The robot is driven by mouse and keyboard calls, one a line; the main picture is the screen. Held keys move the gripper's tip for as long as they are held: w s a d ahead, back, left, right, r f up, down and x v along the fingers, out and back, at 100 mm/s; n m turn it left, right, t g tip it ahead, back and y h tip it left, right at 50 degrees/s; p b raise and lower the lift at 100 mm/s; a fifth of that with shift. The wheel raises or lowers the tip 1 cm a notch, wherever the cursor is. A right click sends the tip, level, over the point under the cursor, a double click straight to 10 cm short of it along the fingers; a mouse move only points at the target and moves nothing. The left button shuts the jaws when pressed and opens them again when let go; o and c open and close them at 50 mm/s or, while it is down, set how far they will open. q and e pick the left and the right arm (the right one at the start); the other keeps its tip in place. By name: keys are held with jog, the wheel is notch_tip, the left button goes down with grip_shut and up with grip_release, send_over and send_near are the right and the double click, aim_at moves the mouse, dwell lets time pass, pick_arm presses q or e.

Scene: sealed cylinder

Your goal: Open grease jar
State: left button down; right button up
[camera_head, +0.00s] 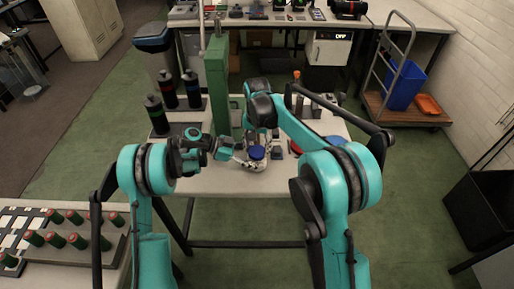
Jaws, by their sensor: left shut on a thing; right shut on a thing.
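The grease jar (257,153) stands out by its blue top, near the front edge of the white table in the middle of the view. My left gripper (236,159) comes in from the left and is shut on the jar's side, low down. My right gripper (260,138) reaches down from above and behind and is shut at the jar; its fingers are small and partly hidden by its own wrist. Whether the blue lid is turned or lifted is too small to tell.
Several dark bottles (168,90) stand at the table's left. A green post (216,84) rises behind my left gripper. Small tools and parts (312,108) lie at the right. A cart with a blue bin (406,86) is far right. Free table (210,183) shows at the front left.

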jog(key=n, duration=0.9)
jog(key=shift+n, duration=0.3)
jog(key=n, duration=0.4)
jog(key=shift+n, duration=0.4)
jog(key=n, duration=1.4)
jog(key=shift+r, duration=0.1)
jog(key=n, duration=0.7)
jog(key=shift+n, duration=0.3)
